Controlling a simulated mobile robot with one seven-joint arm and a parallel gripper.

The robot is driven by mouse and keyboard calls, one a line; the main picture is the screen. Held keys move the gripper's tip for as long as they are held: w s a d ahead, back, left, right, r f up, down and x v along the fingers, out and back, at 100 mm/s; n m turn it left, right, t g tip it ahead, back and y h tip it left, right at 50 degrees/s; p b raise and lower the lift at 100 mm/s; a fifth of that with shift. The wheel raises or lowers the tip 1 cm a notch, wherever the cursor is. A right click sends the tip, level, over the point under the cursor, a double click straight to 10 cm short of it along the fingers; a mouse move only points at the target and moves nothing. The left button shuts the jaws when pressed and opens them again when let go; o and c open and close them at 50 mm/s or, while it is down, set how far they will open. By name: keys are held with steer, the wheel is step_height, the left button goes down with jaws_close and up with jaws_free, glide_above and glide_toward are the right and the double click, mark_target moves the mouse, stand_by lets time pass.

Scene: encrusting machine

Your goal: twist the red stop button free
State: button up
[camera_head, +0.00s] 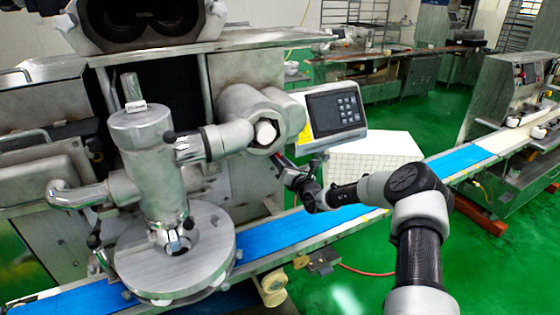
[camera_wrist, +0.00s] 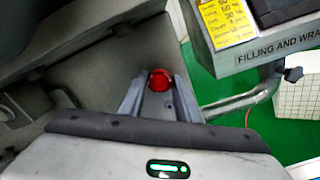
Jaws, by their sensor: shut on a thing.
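The red stop button (camera_wrist: 160,80) sits on a grey metal face of the encrusting machine, seen in the wrist view. My gripper (camera_wrist: 160,86) has its two fingers on either side of the button, shut on it. In the head view my gripper (camera_head: 283,163) reaches in below the control panel, beside the machine's side. The button is hidden there behind the arm and the machine.
The control panel (camera_head: 335,112) juts out just above my gripper; its yellow label (camera_wrist: 228,22) shows in the wrist view. A blue conveyor belt (camera_head: 285,230) runs below. A white gridded box (camera_head: 375,148) stands behind my arm.

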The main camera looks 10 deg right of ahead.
steer(key=shift+r, duration=0.25)
steer(key=o, duration=0.7)
steer(key=shift+w, duration=0.1)
steer(key=o, duration=0.4)
steer(key=shift+a+f, duration=0.1)
steer(key=shift+c, duration=0.2)
steer(key=shift+f, duration=0.1)
steer(key=v, duration=1.7)
steer(key=shift+s, duration=0.2)
